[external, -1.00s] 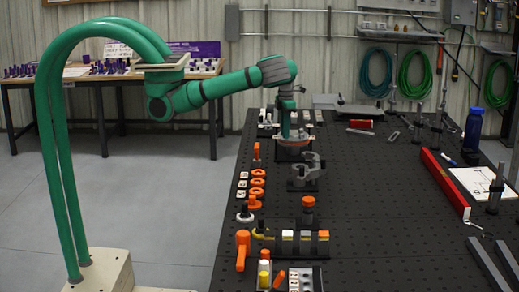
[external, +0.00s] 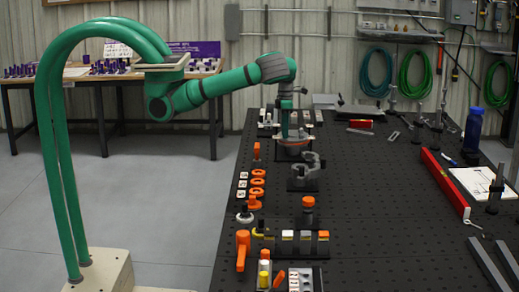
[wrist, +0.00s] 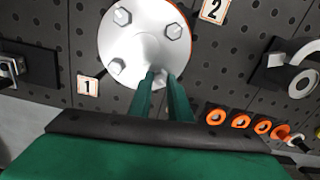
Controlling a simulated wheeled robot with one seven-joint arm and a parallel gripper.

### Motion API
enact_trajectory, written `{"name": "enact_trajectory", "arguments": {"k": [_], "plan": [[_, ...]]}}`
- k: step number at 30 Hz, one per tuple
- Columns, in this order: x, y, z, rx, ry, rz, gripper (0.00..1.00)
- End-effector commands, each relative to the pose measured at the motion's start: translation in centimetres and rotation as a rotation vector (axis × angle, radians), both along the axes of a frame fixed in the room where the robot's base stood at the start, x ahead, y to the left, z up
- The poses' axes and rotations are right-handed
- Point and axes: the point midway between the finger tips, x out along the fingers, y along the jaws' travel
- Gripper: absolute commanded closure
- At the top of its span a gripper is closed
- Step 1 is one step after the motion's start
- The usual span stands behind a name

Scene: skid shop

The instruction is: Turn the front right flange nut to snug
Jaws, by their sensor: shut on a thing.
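The flange (wrist: 148,45) is a pale round disc with an orange rim, seen from above in the wrist view. Three hex nuts show on its face: one at upper left (wrist: 122,16), one at right (wrist: 173,31) and one at lower left (wrist: 116,67). My gripper (wrist: 163,77) points down at the lower right part of the disc, its two green fingers shut on a nut there. The fingers hide that nut. In the external view the flange (external: 292,151) sits under my gripper at the far part of the bench.
Number cards 1 (wrist: 88,86) and 2 (wrist: 214,10) lie beside the flange. A grey clamp-like fixture (external: 304,166) stands just nearer on the bench. Several orange rings (wrist: 240,122) lie in a row. The black bench's middle right is largely clear.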

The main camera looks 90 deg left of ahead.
Motion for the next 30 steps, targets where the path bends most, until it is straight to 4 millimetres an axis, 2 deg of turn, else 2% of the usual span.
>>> {"name": "enact_trajectory", "arguments": {"k": [1,2,3,4,13,17,30], "plan": [[0.0,0.2,0.2,0.004,-0.003,0.001,1.00],[0.0,0.2,0.2,0.004,-0.003,0.001,0.78],[0.0,0.2,0.2,0.004,-0.003,0.001,0.69],[0.0,0.2,0.2,0.003,-0.003,0.001,0.64],[0.0,0.1,0.2,0.001,-0.002,0.001,0.64],[0.1,0.0,1.0,0.001,-0.003,0.000,0.64],[0.1,0.1,8.7,0.004,-0.005,0.001,0.64]]}}
